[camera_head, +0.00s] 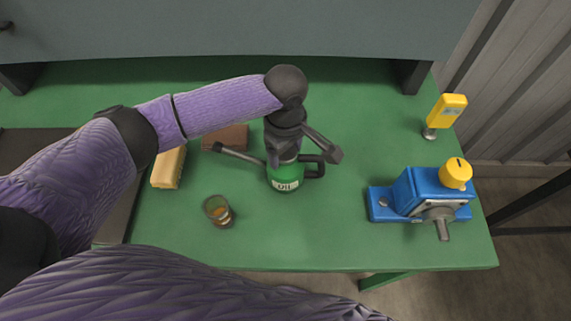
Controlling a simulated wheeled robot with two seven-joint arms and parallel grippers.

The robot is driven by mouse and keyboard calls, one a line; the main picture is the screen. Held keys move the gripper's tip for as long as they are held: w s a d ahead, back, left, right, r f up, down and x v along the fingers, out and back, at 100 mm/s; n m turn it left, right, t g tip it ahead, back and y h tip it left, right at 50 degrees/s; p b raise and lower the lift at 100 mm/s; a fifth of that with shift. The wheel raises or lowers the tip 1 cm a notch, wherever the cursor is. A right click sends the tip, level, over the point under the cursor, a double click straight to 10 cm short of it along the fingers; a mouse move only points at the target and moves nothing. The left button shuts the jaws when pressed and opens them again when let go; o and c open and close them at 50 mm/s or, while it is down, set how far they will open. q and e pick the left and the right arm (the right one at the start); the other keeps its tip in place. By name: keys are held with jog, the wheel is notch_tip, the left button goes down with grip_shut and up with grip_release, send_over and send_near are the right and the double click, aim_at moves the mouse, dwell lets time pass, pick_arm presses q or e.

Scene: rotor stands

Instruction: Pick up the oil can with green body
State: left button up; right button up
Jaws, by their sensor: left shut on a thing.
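The oil can with green body (286,180) is upright at the middle of the green table. It has a white "OIL" label on its front, a dark handle on its right side and a dark spout reaching out to the left. My left gripper (284,158) comes down from above and is shut on the oil can at its top. The gripper hides the upper part of the can. I cannot tell whether the can's base touches the table. My right gripper is not in view.
A yellow block (169,168) and a brown block (226,138) lie to the left. A blue machine (420,193) and a yellow device (445,111) stand at the right. The green table (330,235) is clear in front.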

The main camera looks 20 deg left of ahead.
pick_arm(q)
grip_shut()
jog(key=shift+s, duration=0.1)
notch_tip(320, 180, up, 10)
jog(key=p, duration=0.3)
jog(key=shift+o, duration=2.3)
grip_release()
grip_shut()
